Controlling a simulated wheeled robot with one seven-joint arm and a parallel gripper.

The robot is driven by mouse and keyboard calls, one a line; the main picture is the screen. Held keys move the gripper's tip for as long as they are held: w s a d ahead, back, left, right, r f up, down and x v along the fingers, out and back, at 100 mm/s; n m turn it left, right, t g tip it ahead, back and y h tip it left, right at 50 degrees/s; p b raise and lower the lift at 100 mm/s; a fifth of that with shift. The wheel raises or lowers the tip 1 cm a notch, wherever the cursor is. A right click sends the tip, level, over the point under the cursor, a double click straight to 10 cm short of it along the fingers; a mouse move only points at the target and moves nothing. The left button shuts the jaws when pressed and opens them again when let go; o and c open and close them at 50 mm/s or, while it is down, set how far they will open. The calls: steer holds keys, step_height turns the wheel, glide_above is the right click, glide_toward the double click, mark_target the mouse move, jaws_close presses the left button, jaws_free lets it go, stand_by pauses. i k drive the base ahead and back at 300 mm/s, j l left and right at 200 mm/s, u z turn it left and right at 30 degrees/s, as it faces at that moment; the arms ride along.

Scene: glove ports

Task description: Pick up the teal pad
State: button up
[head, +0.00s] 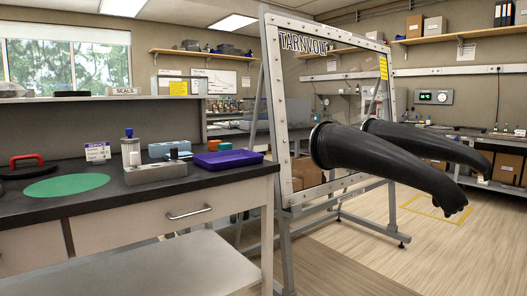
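A flat round green-teal pad (67,187) lies on the dark bench top (25,208) at the left, near the front edge. Its whole outline shows and nothing rests on it. My gripper does not show in the head view.
A grey block with bottles (155,173) stands right of the pad, with a purple tray (228,159) beyond. Black gloves (385,158) jut from a framed clear panel at right. Floor between is open.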

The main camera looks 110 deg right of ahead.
mark_target(222, 147)
steer(key=z, duration=3.7)
